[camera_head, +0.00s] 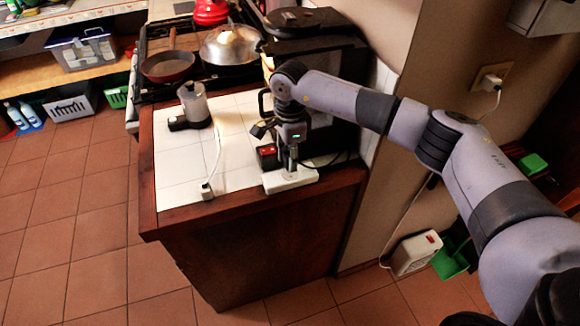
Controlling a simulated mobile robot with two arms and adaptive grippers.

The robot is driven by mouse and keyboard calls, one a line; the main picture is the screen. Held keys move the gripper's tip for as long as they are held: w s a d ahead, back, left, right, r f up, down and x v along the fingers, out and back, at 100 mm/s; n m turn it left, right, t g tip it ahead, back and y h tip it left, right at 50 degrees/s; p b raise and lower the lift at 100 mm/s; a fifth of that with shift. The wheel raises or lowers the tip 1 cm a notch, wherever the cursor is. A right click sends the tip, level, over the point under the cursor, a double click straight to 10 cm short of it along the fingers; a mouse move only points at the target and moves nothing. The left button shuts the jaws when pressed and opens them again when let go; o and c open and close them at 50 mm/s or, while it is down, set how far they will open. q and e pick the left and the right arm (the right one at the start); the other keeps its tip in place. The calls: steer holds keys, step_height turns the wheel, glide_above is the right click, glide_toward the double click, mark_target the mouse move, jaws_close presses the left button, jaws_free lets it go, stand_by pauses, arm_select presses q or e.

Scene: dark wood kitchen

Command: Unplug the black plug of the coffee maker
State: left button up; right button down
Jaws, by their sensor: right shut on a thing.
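My right gripper (290,163) comes down over the white power strip (291,181) at the counter's front right corner. It is shut on what looks like the black plug, which is mostly hidden between the fingers. I cannot tell whether the plug is still seated in the strip. A black cord (338,163) lies to the right of the gripper. The black coffee maker (318,68) appears to stand behind, partly covered by my arm. My left gripper is not in view.
A small appliance with a clear jug (194,101) stands on the white tiled counter (180,168). A white plug with cord (206,190) lies near the front edge. A red and black object (267,155) sits left of the gripper. The stove with pans (168,66) is behind.

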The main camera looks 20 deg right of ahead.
steer(key=shift+r+p, duration=0.5)
steer(key=shift+r, duration=0.85)
